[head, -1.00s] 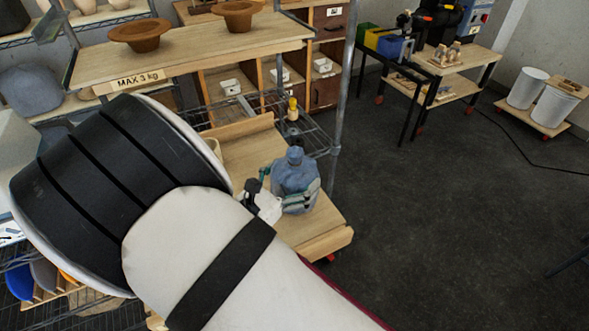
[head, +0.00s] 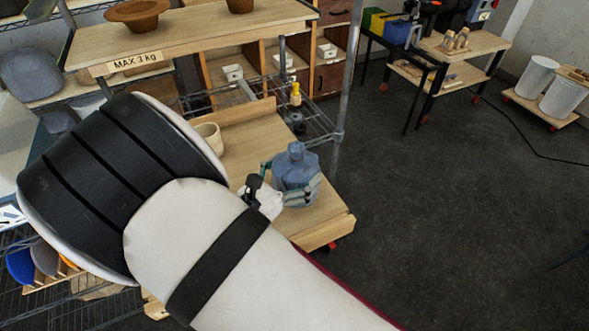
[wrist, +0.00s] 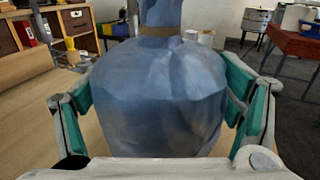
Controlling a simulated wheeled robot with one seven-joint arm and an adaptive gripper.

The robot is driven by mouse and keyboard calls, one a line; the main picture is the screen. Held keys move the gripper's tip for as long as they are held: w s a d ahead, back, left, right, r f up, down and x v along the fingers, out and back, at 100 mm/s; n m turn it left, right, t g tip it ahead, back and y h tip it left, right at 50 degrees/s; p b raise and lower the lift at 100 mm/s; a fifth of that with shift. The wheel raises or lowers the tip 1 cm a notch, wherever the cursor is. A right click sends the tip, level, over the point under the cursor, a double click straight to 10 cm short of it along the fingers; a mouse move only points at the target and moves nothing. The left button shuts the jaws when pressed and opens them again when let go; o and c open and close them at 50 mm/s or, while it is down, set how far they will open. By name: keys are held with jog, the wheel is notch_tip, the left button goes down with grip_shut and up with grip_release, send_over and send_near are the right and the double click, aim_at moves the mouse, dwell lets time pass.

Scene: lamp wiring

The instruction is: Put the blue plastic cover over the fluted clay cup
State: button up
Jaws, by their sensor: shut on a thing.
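The blue plastic cover (head: 296,168) is a rounded, wrinkled hood with a knob-like top. In the wrist view the cover (wrist: 150,95) fills the middle, with a brown band round its neck. My gripper (wrist: 155,115) is shut on it, with green-padded fingers on both sides. In the head view my gripper (head: 292,192) holds it upright above or on the wooden bench top; I cannot tell if its bottom touches. A cream cup (head: 208,137) stands on the bench, left of the cover and partly behind my arm. I cannot make out whether it is fluted. Anything under the cover is hidden.
The bench top (head: 250,155) is bare between cup and cover. A raised shelf (head: 200,35) marked "MAX 3 kg" with brown pots overhangs behind. A metal post (head: 349,75) and wire rack stand behind the cover. A yellow-topped item (head: 295,95) stands on the rack. Floor lies open to the right.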

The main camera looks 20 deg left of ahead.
jog(key=shift+f, duration=0.35)
jog(key=o, duration=1)
jog(key=v, duration=1.2)
jog(key=shift+s, duration=0.1)
